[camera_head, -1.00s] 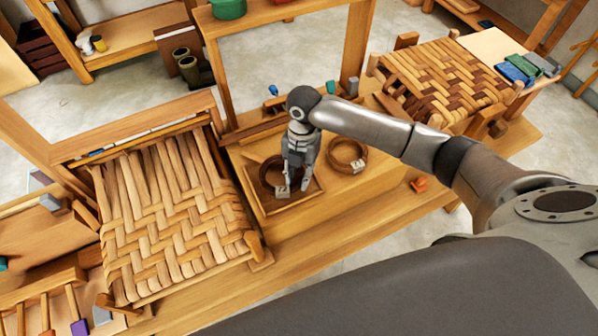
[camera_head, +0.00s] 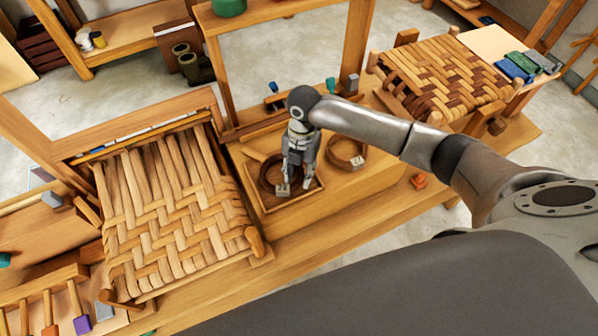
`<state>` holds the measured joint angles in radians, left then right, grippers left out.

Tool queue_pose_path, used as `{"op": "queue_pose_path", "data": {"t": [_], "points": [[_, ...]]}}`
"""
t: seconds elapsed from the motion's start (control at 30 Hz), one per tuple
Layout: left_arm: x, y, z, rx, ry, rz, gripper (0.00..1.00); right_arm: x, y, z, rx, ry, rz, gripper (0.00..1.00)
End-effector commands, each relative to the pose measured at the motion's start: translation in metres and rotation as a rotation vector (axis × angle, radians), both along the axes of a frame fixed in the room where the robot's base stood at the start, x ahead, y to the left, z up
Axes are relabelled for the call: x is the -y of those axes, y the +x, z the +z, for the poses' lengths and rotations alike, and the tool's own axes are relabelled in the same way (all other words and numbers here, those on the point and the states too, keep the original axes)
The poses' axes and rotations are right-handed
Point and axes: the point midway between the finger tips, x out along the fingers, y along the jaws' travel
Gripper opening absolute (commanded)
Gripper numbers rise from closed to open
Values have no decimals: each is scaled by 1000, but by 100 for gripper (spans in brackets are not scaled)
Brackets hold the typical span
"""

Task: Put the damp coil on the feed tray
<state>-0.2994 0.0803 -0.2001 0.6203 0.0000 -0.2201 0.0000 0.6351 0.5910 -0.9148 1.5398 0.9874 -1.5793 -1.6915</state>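A dark brown coil (camera_head: 267,179) with a pale tag (camera_head: 283,190) lies inside a shallow wooden tray (camera_head: 272,207) on the bench. A second, lighter brown coil (camera_head: 334,149), also tagged, lies on the bench just right of the tray. The coil in the tray is the darker one; I cannot tell dampness for certain. My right gripper (camera_head: 296,184) points down over the tray, its fingers apart near the right part of the dark coil and its tag. It hides part of that coil. My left gripper is out of view.
A woven seat (camera_head: 175,215) stands left of the tray and another woven seat (camera_head: 440,75) at the back right. A wooden post frame rises behind the tray. The bench front is clear.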

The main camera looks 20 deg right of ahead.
Motion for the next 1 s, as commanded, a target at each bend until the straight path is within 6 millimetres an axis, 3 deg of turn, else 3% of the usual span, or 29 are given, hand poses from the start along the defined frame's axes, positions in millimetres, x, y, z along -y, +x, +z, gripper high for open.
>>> {"op": "queue_pose_path", "data": {"t": [0.53, 0.7, 1.0], "points": [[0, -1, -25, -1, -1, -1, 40, 10, 13, 100, 5, 1, -1, 34], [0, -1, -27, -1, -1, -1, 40, 11, 14, 114, 3, 0, 1, 34], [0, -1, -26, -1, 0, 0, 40, 12, 14, 116, 2, 1, 0, 34]]}}
